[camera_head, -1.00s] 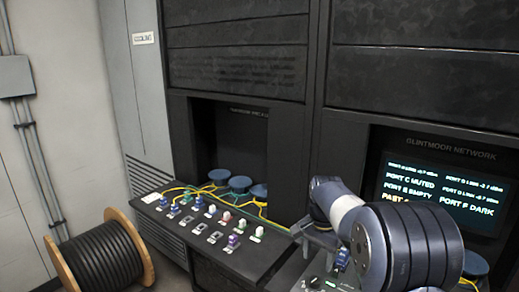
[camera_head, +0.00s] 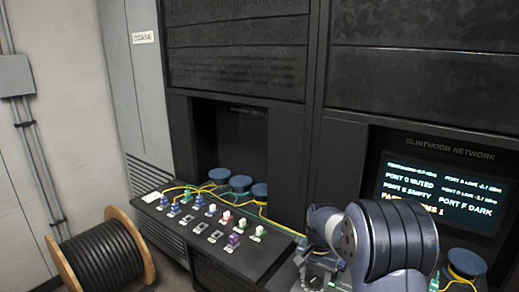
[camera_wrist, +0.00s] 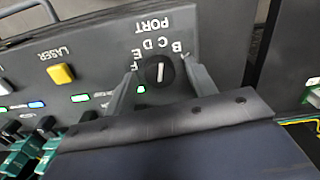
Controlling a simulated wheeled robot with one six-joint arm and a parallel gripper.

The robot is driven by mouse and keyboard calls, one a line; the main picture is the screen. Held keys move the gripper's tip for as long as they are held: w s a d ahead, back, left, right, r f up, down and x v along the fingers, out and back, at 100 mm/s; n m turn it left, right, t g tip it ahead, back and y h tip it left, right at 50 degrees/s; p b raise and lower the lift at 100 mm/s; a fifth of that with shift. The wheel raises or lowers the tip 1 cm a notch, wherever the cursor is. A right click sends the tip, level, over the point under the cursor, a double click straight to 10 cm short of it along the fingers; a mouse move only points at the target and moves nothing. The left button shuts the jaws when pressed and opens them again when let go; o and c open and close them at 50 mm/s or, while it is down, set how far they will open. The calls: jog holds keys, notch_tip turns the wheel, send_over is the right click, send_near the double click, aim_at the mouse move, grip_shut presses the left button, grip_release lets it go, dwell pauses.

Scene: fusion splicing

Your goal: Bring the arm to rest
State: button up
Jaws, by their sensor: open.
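My gripper (camera_wrist: 157,68) is open in the wrist view. Its two grey fingertips stand on either side of a round black knob (camera_wrist: 158,77) with a white pointer line, beside the PORT lettering. I cannot tell whether the fingers touch the knob. In the head view my arm fills the lower right in front of the console (camera_head: 312,284), and the fingertips are hard to make out there.
A yellow button marked LASER (camera_wrist: 61,74) and small lit indicators sit on the panel. Green connectors (camera_wrist: 22,152) are at lower left. A lit screen (camera_head: 440,190) stands behind my arm. A shelf with connectors (camera_head: 235,262) and a cable spool (camera_head: 100,255) are farther left.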

jog(key=n+p, duration=0.1)
jog(key=n, duration=1)
jog(key=shift+r+p, duration=0.1)
jog(key=shift+p, duration=0.25)
jog(key=n+p, duration=0.1)
jog(key=n, duration=0.3)
jog(key=shift+r+b, duration=0.4)
jog(key=shift+r, duration=1.85)
jog(key=shift+s, duration=0.1)
